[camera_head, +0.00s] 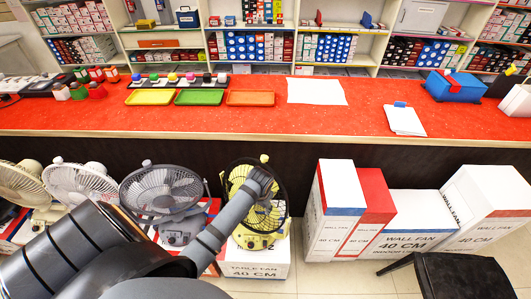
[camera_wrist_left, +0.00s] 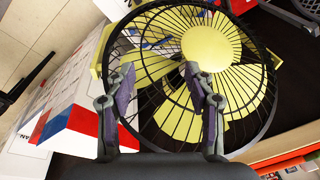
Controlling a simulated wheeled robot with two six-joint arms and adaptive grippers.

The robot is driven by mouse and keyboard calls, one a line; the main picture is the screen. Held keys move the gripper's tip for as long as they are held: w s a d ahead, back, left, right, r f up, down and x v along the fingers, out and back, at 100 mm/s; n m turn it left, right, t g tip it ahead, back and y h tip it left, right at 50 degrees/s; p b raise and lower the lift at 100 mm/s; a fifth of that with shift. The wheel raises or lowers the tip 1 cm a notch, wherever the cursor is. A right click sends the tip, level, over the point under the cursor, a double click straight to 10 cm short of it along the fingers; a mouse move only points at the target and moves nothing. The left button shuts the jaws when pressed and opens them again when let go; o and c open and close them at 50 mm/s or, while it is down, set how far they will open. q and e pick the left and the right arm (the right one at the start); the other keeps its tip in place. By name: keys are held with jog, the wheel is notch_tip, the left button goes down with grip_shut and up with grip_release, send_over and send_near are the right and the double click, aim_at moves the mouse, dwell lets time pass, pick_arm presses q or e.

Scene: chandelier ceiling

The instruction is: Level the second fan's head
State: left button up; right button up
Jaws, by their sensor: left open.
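A row of table fans stands in front of the counter. From left they are a beige fan (camera_head: 20,182), a white fan (camera_head: 80,183), a grey fan (camera_head: 160,188) and a yellow fan (camera_head: 240,177) with a black guard. The grey fan's head faces partly upward. The yellow fan's head is partly covered by my arm, so its tilt is hard to tell. My left gripper (camera_head: 268,190) is in front of the yellow fan. In the left wrist view its open fingers (camera_wrist_left: 159,72) are over the fan's guard, beside the yellow hub (camera_wrist_left: 211,42). Contact cannot be told. My right gripper is not in view.
The yellow fan stands on a white fan box (camera_head: 258,271). More fan boxes (camera_head: 335,210) stand to the right, with a dark chair (camera_head: 450,275) in front. The red counter (camera_head: 350,120) behind holds trays and papers, with stocked shelves beyond.

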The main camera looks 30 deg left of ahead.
aim_at(265, 156)
pick_arm(q)
jog(key=shift+n+g, duration=0.5)
jog(key=w+a+r, duration=0.1)
jog(key=w+r, duration=0.1)
jog(key=w, duration=0.1)
jog(key=w+a+r, duration=0.1)
jog(key=w+r, duration=0.2)
jog(key=w+a+r, duration=0.1)
jog(key=w+r, duration=0.2)
jog(key=shift+w+a+r, duration=0.2)
jog(key=shift+a+r, duration=0.05)
jog(key=shift+a, duration=0.1)
jog(key=w+a+r+n+g, duration=0.1)
jog(key=w+a+r, duration=0.15)
jog(key=r, duration=0.25)
jog(key=w+a+r, duration=0.1)
jog(key=w+r, duration=0.2)
jog(key=r, duration=0.3)
jog(key=f, duration=0.7)
jog(key=f+p, duration=0.1)
jog(key=f, duration=0.2)
jog(key=shift+a+f, duration=0.25)
jog(key=shift+f, duration=0.1)
jog(key=shift+c, duration=0.4)
grip_shut()
